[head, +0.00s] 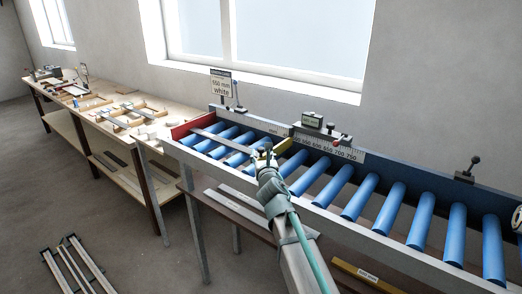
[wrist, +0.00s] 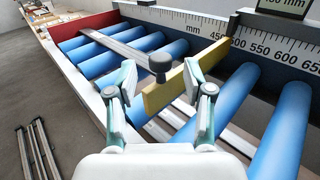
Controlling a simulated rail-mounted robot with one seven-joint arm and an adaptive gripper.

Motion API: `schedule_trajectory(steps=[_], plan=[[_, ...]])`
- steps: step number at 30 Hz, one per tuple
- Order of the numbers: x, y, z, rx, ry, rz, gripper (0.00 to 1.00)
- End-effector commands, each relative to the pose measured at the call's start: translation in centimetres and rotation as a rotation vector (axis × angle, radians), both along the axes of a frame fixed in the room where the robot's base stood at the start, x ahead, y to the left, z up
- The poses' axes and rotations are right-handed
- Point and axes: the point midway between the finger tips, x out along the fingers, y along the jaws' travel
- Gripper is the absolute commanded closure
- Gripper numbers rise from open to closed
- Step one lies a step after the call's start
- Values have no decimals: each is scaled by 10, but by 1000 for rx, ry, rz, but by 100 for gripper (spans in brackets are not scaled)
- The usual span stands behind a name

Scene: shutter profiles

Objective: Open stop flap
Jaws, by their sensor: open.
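The stop flap is a yellow plate (wrist: 182,84) standing on edge across the blue rollers; it also shows in the head view (head: 286,145). A black round knob (wrist: 160,62) stands beside the flap. My gripper (wrist: 159,74) is open, with one finger on each side of the knob in the picture. I cannot tell whether the fingers touch it. In the head view my gripper (head: 264,160) is at the front rail by the flap and partly hides it. A pale grey profile (wrist: 118,44) lies along the rollers, partly hidden by the flap and knob.
A red end plate (head: 190,127) closes the conveyor's left end. A ruler and small display (head: 312,120) sit on the back rail. A workbench (head: 110,110) with small parts stands at left. Loose profiles (head: 75,262) lie on the floor. The rollers to the right are bare.

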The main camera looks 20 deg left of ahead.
Motion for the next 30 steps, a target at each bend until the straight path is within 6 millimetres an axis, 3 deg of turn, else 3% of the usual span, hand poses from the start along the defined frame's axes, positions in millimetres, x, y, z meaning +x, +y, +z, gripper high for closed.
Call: schedule_trajectory(steps=[1,6,18,27,30], plan=[[12,7,1,0,0,0,48],[31,17,0,0,0,0,48],[37,19,0,1,0,0,48],[37,19,0,1,0,0,98],[37,20,0,1,0,0,100]])
